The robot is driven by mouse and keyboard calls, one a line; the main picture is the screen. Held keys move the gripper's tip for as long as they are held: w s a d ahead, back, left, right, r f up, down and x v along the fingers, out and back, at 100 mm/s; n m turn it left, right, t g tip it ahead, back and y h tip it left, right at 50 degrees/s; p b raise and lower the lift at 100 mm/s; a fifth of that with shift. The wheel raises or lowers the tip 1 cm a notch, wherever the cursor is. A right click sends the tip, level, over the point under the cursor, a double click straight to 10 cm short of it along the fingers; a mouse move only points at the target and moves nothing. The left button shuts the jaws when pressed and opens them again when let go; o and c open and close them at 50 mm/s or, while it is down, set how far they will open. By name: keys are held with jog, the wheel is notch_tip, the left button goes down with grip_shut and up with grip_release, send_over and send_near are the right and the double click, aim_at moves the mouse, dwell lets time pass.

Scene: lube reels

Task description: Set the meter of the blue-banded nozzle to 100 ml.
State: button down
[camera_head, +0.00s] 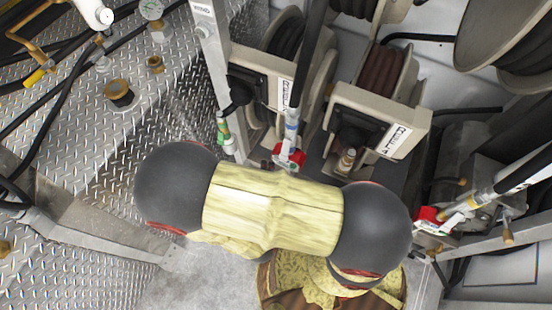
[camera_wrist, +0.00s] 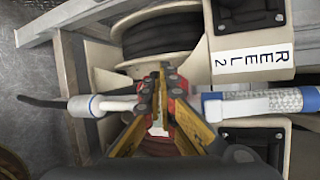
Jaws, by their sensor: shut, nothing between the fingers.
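The blue-banded nozzle (camera_head: 291,125) hangs in front of the reels in the head view, with its red meter (camera_head: 289,157) just above my arm's yellow cover. In the wrist view the nozzle (camera_wrist: 265,103) runs in from the right, its blue band by the red meter (camera_wrist: 180,88). A pale spout with a dark tip continues to the left. My gripper (camera_wrist: 161,76) is shut and empty, its yellow fingers in front of the meter. They cover much of it, and I cannot tell whether they touch it. The meter's reading is not legible. The head view hides my gripper behind the arm.
The REEL 2 housing (camera_wrist: 250,55) stands close behind the nozzle. A green-banded nozzle (camera_head: 223,130) is to the left, and a yellow-banded nozzle (camera_head: 470,203) with a red meter is at right. A diamond-plate deck (camera_head: 60,120) with fittings lies left.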

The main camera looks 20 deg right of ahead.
jog(key=shift+w+d, duration=0.25)
jog(key=shift+d, duration=0.05)
jog(key=shift+w+d+p, duration=0.35)
jog(key=shift+w+d, duration=0.15)
jog(key=shift+w, duration=0.05)
dwell(1.1)
jog(key=shift+s+a, duration=0.1)
jog(key=shift+s+a+p, duration=0.3)
jog(key=shift+s+a, duration=0.4)
jog(key=shift+s, duration=0.05)
